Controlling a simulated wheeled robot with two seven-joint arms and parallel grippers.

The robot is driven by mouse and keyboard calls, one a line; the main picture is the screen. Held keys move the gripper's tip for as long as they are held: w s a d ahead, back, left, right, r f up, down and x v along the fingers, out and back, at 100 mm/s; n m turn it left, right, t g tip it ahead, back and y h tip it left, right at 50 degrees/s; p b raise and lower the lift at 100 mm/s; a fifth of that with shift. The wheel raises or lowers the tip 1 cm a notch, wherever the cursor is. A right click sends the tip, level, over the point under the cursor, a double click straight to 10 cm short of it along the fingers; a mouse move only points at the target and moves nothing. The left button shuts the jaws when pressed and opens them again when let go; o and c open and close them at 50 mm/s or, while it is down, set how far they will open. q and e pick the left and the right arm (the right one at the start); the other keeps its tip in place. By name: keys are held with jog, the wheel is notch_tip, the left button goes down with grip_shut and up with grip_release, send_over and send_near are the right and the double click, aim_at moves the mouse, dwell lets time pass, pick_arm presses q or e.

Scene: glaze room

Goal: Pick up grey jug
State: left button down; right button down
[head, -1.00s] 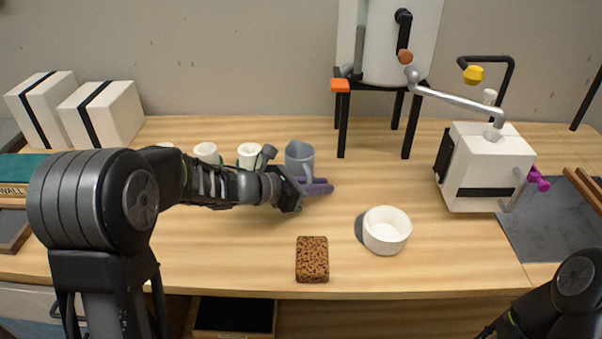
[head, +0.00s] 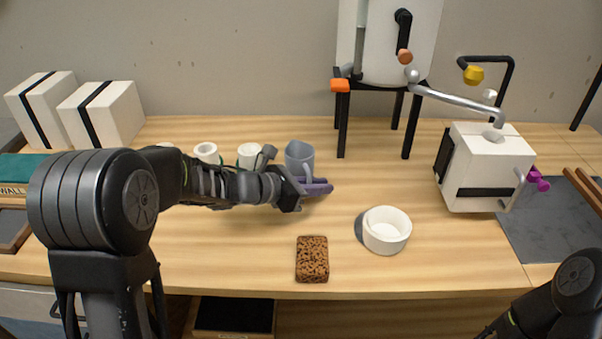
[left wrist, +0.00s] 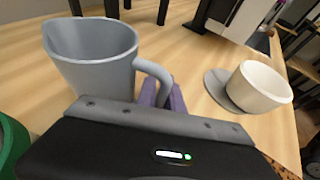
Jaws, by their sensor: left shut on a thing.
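The grey jug (head: 299,156) stands upright on the wooden table, near the middle in the head view. It shows large in the left wrist view (left wrist: 92,62), with its handle (left wrist: 156,76) toward the right. My left gripper (head: 318,186) is at the jug's near side, with its purple fingers (left wrist: 162,98) shut on the handle. The lower part of the jug is partly hidden by the gripper. Of my right arm only a link shows at the lower right of the head view; its gripper is out of view.
White cups (head: 249,155) stand just left of the jug. A white bowl (head: 387,231) and a brown sponge (head: 312,260) lie nearer the front edge. A white tank on black legs (head: 342,125) stands behind, and a white box-shaped device (head: 487,165) is at the right.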

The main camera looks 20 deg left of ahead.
pick_arm(q)
jog(key=shift+r, duration=0.1)
dwell(0.6)
notch_tip(320, 180, up, 10)
jog(key=p, duration=0.2)
dwell(0.7)
dwell(0.8)
